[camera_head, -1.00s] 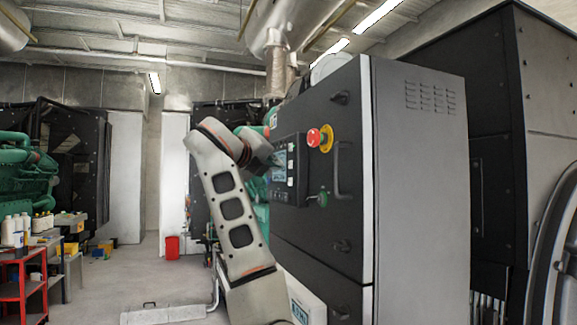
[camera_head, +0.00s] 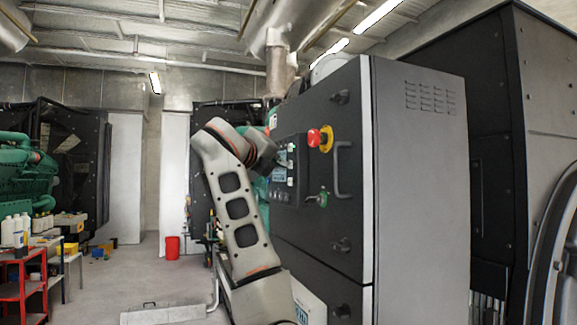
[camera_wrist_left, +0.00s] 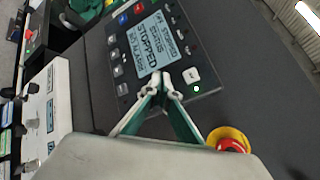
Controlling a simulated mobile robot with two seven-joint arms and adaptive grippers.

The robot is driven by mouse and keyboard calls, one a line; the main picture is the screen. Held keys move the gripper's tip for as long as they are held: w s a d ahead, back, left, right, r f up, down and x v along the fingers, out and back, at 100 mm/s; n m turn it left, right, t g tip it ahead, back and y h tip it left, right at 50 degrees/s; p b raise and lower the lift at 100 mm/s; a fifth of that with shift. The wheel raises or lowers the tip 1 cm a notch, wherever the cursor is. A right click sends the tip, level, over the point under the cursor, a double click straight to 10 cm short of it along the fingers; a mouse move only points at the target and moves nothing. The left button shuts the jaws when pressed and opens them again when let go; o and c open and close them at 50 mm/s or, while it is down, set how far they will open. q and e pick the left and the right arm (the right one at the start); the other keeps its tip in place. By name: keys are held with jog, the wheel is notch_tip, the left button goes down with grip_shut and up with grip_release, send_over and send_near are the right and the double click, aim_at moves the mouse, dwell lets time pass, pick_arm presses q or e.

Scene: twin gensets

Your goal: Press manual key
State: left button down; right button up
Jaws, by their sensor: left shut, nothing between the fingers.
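The control panel (camera_head: 283,190) is on the dark cabinet front. In the left wrist view its screen (camera_wrist_left: 153,42) reads "STOPPED", flanked by several small keys. One white key (camera_wrist_left: 191,75) sits beside a lit green lamp (camera_wrist_left: 196,89). I cannot tell which key is the manual key. My left gripper (camera_wrist_left: 160,84) is shut and empty, its tips over the screen's lower edge, between the key rows. I cannot tell whether the tips touch the panel. In the head view my left gripper (camera_head: 283,158) is small and partly hidden at the panel.
A red emergency stop (camera_head: 314,138) with a yellow ring stands out right of the panel; it also shows in the wrist view (camera_wrist_left: 232,145).

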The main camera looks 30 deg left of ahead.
pick_arm(q)
jog(key=shift+w+d, duration=0.2)
dwell(0.4)
jog(key=shift+s+a, duration=0.1)
jog(key=shift+s, duration=0.05)
jog(key=shift+s+a+b, duration=0.5)
jog(key=shift+s, duration=0.05)
jog(key=s+a+b, duration=0.2)
jog(key=s+a, duration=0.2)
jog(key=shift+s, duration=0.3)
dwell(0.3)
jog(key=shift+d, duration=0.1)
dwell(0.7)
